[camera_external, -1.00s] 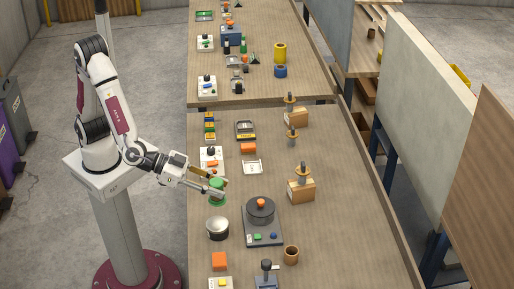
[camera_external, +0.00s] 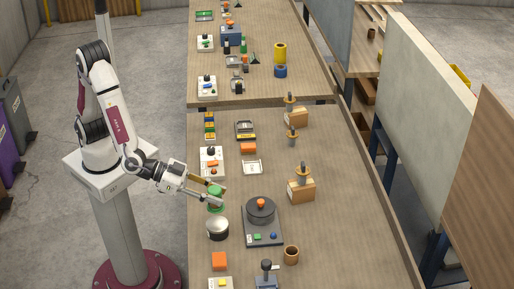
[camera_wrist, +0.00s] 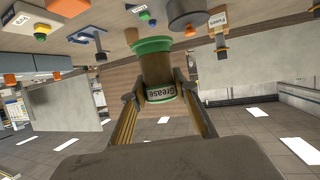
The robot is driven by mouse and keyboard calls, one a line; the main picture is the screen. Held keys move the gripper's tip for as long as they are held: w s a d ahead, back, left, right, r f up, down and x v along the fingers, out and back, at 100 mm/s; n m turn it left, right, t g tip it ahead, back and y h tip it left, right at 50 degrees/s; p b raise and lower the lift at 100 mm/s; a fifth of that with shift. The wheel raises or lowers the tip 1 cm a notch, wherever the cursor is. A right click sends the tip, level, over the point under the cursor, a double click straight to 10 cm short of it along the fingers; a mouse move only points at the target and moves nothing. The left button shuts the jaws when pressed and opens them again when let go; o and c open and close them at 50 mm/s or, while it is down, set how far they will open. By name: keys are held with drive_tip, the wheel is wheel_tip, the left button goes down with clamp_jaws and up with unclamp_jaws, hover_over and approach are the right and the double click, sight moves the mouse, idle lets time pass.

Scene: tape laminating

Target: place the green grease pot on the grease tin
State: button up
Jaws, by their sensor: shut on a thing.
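The green grease pot (camera_external: 215,195) is between the fingers of my gripper (camera_external: 214,190), near the left edge of the bench. In the wrist view the pot (camera_wrist: 156,70) shows green bands and a "Grease" label, with my gripper (camera_wrist: 158,92) shut on it from both sides. The wrist picture is inverted, with the bench at the top. I cannot tell whether the pot's base touches the bench. A round silver-grey tin (camera_external: 217,229) stands just in front of the pot; it seems to be the grease tin, but no label is readable on it.
A dark round pot sits on a grey plate device (camera_external: 262,232) to the right. A white panel with buttons (camera_external: 211,160) is behind my gripper.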

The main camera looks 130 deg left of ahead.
sight(215, 210)
drive_tip(key=shift+f, duration=1.6)
drive_tip(key=shift+f, duration=1.9)
drive_tip(key=shift+f, duration=0.1)
drive_tip(key=o, duration=1.2)
drive_tip(key=shift+c, duration=0.2)
drive_tip(key=shift+d+r, duration=0.1)
drive_tip(key=shift+r, duration=0.1)
drive_tip(key=v, duration=1.1)
drive_tip(key=shift+s, duration=0.4)
